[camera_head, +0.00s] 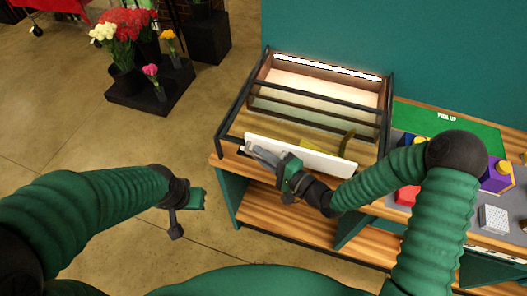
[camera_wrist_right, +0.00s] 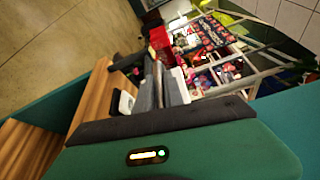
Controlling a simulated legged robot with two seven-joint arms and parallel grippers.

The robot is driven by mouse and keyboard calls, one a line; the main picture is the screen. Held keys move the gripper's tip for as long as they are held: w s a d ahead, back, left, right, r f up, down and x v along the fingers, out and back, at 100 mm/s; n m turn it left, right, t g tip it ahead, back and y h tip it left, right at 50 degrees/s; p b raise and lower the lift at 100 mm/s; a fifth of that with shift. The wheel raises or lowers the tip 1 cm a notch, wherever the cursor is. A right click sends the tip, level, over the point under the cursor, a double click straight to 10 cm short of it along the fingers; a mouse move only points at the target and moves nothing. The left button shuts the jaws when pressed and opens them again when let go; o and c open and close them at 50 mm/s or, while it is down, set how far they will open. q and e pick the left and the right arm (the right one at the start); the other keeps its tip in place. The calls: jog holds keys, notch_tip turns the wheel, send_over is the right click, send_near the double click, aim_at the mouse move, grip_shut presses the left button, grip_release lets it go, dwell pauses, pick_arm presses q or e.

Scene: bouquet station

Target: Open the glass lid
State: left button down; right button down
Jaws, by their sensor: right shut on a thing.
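The glass lid (camera_head: 312,113) is a clear panel with dark bars on a black-framed wooden case. A white strip (camera_head: 325,161) runs along the case's front. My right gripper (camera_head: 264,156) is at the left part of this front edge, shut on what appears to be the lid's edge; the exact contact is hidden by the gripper. In the right wrist view its grey fingers (camera_wrist_right: 162,88) are close together. My left gripper (camera_head: 188,208) is left of the case, apart from it and over the floor; its finger gap is unclear.
A wooden counter (camera_head: 228,152) with a lower shelf carries the case. A green pick-up mat (camera_head: 440,120) and several coloured items lie to the right. Flower buckets (camera_head: 125,78) stand on a dark platform at the upper left. The floor at left is clear.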

pick_arm(q)
jog(key=shift+s, duration=0.1)
pick_arm(e)
jog(key=shift+s+a, duration=0.2)
jog(key=shift+s, duration=0.1)
jog(key=c, duration=1.7)
grip_release()
jog(key=shift+o, duration=1)
jog(key=shift+w+a, duration=0.1)
jog(key=shift+w, duration=0.05)
jog(key=shift+o, duration=0.2)
jog(key=shift+a+f, duration=0.1)
jog(key=shift+a, duration=0.1)
pick_arm(q)
jog(key=shift+a+f, duration=0.1)
jog(key=shift+a, duration=0.35)
jog(key=shift+d, duration=0.1)
pick_arm(e)
jog(key=shift+d, duration=0.15)
